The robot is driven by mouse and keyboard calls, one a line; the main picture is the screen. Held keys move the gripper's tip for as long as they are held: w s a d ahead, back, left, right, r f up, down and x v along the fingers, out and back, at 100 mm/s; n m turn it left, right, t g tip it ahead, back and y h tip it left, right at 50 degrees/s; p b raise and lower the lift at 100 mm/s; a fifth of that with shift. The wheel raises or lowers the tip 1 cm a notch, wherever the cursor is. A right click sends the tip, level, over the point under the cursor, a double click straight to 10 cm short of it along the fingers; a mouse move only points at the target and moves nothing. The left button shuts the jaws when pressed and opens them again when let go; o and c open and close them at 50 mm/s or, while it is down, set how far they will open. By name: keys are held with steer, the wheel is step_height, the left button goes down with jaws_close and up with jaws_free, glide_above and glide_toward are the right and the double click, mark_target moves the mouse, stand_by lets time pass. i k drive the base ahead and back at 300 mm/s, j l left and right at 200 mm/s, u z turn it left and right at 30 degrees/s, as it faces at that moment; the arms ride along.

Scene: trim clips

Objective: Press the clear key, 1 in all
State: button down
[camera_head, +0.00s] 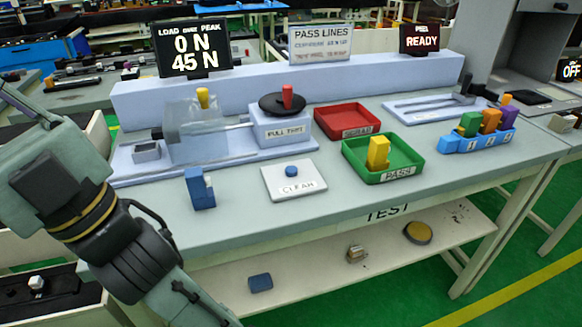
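The clear key is a round blue button (292,171) on a pale plate (312,184) marked CLEAR, near the front middle of the bench. Nothing covers or touches the button. My arm shows at the left side of the head view, with its dark joints in front of the bench's left end. Its gripper fingers cannot be made out in this view, and no part of my arm is at the key.
Left of the key stands a blue block (200,189). Behind are the pull test unit (281,130) and a display (192,49) reading 0 N over 45 N. Right are a green PASS tray (410,167) holding a yellow clip, a red tray (346,118) and a blue rack (462,144).

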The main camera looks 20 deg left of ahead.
mark_target(291, 172)
steer(key=u, duration=1.75)
steer(key=k+l, duration=0.5)
steer(key=l, duration=0.2)
steer(key=k+l, duration=0.25)
steer(key=l, duration=0.15)
